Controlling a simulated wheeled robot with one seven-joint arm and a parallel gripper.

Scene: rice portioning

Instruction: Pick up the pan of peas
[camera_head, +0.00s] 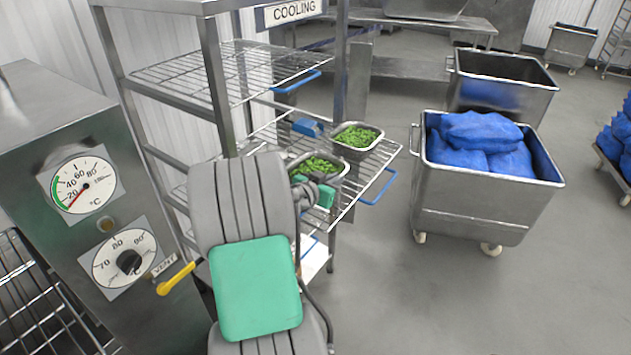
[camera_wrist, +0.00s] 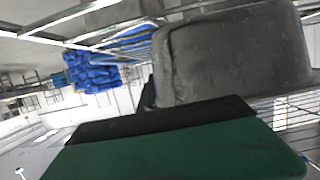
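Two metal pans of green peas sit on a pull-out wire shelf of the rack. The nearer pan of peas (camera_head: 318,166) is partly hidden behind my arm and gripper. The farther pan of peas (camera_head: 357,137) is in clear view. My gripper (camera_head: 322,192), dark with green parts, is at the front edge of the nearer pan; I cannot tell whether it touches. In the wrist view a grey pan wall (camera_wrist: 235,55) fills the upper right, just beyond a green and black gripper part (camera_wrist: 180,145). Whether the fingers are apart or closed on the rim is hidden.
The wire rack (camera_head: 215,75) bears a COOLING sign (camera_head: 292,11) and blue shelf handles (camera_head: 378,188). A blue object (camera_head: 308,127) lies behind the pans. A steel cabinet with dials (camera_head: 85,185) stands left. A wheeled bin of blue bags (camera_head: 480,200) stands right, with open floor before it.

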